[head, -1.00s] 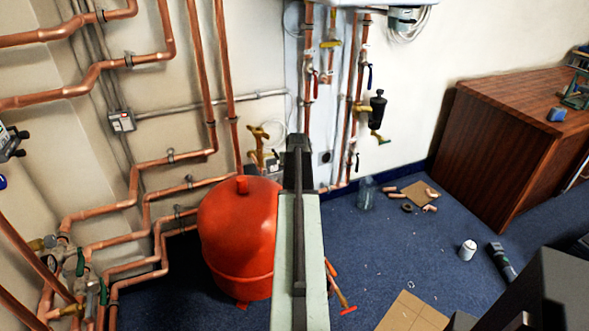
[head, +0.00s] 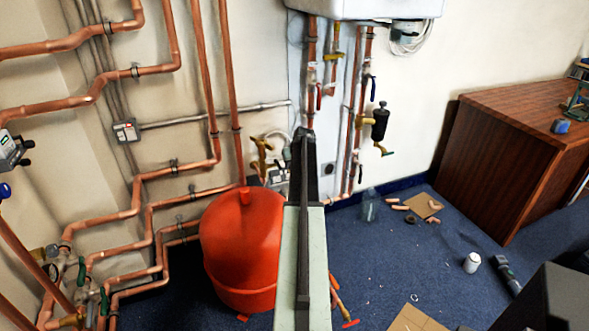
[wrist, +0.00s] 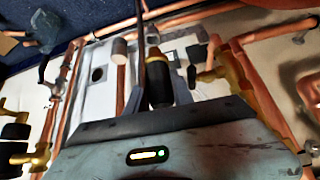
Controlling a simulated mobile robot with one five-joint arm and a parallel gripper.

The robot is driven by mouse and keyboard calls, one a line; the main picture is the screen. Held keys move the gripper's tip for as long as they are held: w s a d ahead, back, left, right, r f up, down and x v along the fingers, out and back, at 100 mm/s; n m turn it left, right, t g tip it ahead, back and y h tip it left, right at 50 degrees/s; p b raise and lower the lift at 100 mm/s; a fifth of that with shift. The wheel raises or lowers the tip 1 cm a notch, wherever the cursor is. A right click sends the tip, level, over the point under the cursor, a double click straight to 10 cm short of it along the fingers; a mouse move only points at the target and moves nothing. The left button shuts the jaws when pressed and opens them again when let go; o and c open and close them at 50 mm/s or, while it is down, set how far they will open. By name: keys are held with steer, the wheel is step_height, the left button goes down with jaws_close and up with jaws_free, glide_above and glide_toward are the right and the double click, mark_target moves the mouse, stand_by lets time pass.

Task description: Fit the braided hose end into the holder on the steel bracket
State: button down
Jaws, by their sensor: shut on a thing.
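My gripper (wrist: 158,92) is in the lower middle of the wrist view, its two grey fingers closed on a dark cylindrical end with a yellow-brass band, which I take as the hose end (wrist: 157,68). A thin dark length runs up past it. In the head view my arm hides the fingers and what they hold. A small grey fitting (head: 277,178) sits by the wall, left of my arm tip, with a pale looped hose (head: 277,142) above it. It may be the steel bracket; its holder cannot be made out. I cannot tell whether the hose end touches it.
A red tank (head: 240,255) stands left of my arm. A brass valve (head: 262,155) and copper pipes (head: 311,75) line the wall. A white boiler (head: 365,8) hangs above. A wooden cabinet (head: 500,170) stands right. Small parts lie on the blue floor.

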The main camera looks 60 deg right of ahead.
steer(key=w+d+f+n+b, duration=0.1)
steer(key=w+d+f+b, duration=0.2)
steer(key=f+b, duration=0.2)
steer(key=shift+f+b, duration=0.3)
steer(key=shift+f, duration=0.15)
stand_by(0.5)
steer(key=shift+s+f+b, duration=0.15)
steer(key=shift+f+b, duration=1.15)
steer(key=shift+b, duration=0.15)
steer(key=shift+f+b, duration=0.7)
steer(key=shift+b, duration=0.05)
steer(key=c, duration=1)
jaws_free()
